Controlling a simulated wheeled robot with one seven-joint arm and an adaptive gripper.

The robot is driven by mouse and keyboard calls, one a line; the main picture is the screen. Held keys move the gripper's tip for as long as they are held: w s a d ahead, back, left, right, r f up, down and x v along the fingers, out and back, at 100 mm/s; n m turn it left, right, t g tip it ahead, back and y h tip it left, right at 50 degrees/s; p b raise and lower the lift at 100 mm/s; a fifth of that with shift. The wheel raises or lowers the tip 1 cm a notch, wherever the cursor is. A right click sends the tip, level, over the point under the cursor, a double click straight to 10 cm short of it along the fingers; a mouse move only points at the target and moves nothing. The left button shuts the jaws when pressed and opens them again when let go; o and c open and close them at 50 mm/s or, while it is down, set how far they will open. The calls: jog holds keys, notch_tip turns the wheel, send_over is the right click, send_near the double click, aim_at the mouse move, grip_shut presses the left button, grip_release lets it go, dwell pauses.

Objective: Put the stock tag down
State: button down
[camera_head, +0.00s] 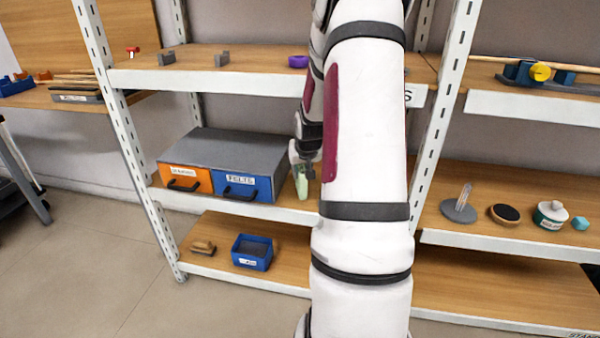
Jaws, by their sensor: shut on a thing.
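My gripper (303,169) is at the middle shelf, just right of the drawer box, partly hidden behind my own arm. It is shut on a pale green piece, which I take to be the stock tag (302,188). The tag hangs upright below the fingers, near the shelf's front edge. I cannot tell whether its lower end touches the shelf.
A grey box with an orange drawer (185,179) and a blue drawer (243,186) stands left of my gripper. A blue bin (252,265) sits on the shelf below. My arm hides the shelf to the right. A rack post (440,130) stands farther right.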

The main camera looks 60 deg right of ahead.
jog(key=shift+w+d+f+b, duration=0.5)
jog(key=shift+w+d+f, duration=0.1)
jog(key=shift+w, duration=0.05)
jog(key=shift+f, duration=0.15)
jog(key=shift+f, duration=0.1)
jog(key=c, duration=1.5)
grip_release()
jog(key=shift+o, duration=0.2)
